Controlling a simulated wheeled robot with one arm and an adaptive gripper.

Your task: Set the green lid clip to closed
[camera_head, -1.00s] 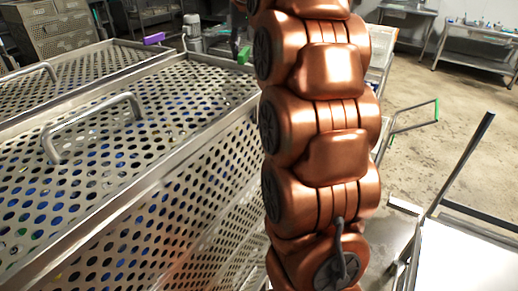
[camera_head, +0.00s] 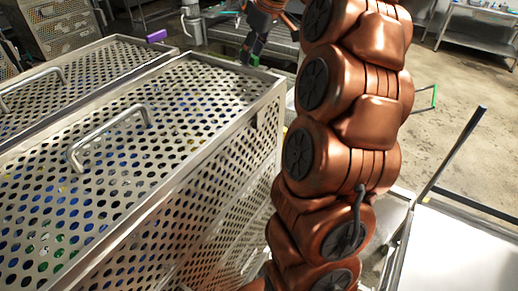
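The green lid clip (camera_head: 255,60) is a small green piece at the far corner of the nearer perforated metal basket (camera_head: 205,95), at the top centre. My gripper (camera_head: 251,52) is dark and points down right beside the clip, overlapping it in the picture. I cannot tell whether they touch. The fingers are small and dark, so their opening does not show clearly. The clip's position, open or closed, is too small to make out.
A second basket with a purple clip (camera_head: 156,36) stands to the left. Both lids have raised bar handles (camera_head: 108,135). A white surface (camera_head: 462,255) lies at the lower right, with a dark rail beside it. Open floor lies at the right, with steel tables behind.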

